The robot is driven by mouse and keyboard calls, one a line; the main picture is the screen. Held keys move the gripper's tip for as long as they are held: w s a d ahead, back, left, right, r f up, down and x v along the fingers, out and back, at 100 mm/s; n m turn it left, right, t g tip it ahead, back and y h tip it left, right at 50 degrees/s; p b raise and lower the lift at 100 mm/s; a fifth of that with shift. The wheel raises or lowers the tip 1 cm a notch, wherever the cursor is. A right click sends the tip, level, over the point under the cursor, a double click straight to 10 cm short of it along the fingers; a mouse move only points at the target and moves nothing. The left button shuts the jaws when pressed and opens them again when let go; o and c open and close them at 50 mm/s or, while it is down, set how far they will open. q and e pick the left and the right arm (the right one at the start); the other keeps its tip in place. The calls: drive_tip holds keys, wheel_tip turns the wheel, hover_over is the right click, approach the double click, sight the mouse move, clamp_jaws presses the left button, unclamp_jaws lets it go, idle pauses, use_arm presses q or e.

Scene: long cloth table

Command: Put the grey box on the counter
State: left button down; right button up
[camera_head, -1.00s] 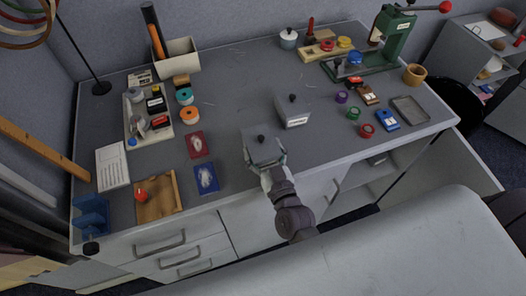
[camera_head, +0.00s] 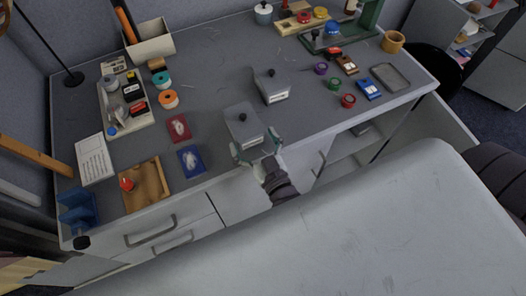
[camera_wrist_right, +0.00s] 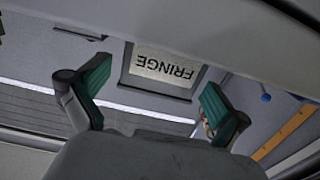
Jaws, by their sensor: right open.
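A grey box (camera_head: 241,126) with a black knob on its lid sits upright at the counter's (camera_head: 212,95) front edge in the head view. My right gripper (camera_head: 256,149) is at the box's near end, with its green fingers spread apart. In the right wrist view the box's label reading FRINGE (camera_wrist_right: 167,66) lies between the fingertips (camera_wrist_right: 153,97), with a gap on each side. A second grey box (camera_head: 272,86) with a knob and a white label stands just behind and to the right. My left gripper is not in view.
Coloured spools, such as the red one (camera_head: 348,100), and a grey tray (camera_head: 390,77) are to the right. Red (camera_head: 179,128) and blue (camera_head: 191,161) cards and a wooden tray (camera_head: 146,184) lie left of the box. Bare counter separates the cards and the box.

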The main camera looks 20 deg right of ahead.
drive_tip(key=s, duration=0.8)
drive_tip(key=shift+b, duration=0.35)
drive_tip(key=shift+d, duration=0.1)
drive_tip(key=f+g, duration=0.1)
drive_tip(key=f, duration=0.3)
drive_tip(key=s+a+f+n+g+y, duration=0.1)
drive_tip(key=f, duration=0.3)
drive_tip(key=a+f+g, duration=0.1)
drive_tip(key=f, duration=0.3)
drive_tip(key=shift+s+f, duration=0.15)
drive_tip(key=s+d+f+g, duration=0.25)
drive_tip(key=s+f, duration=0.25)
drive_tip(key=f, duration=0.4)
drive_tip(key=s+d+f+n+g, duration=0.1)
drive_tip(key=s+f+g, duration=0.35)
drive_tip(key=f, duration=0.45)
drive_tip(key=s+d+f+g, duration=0.15)
drive_tip(key=s+f, duration=0.35)
drive_tip(key=f, duration=0.5)
drive_tip(key=s+d+f+g, duration=0.2)
drive_tip(key=s+d+f, duration=0.1)
drive_tip(key=s, duration=0.2)
drive_tip(key=s+d+f+g+h, duration=0.1)
drive_tip(key=s+d+f+g, duration=0.2)
drive_tip(key=s, duration=0.3)
drive_tip(key=shift+h, duration=0.3)
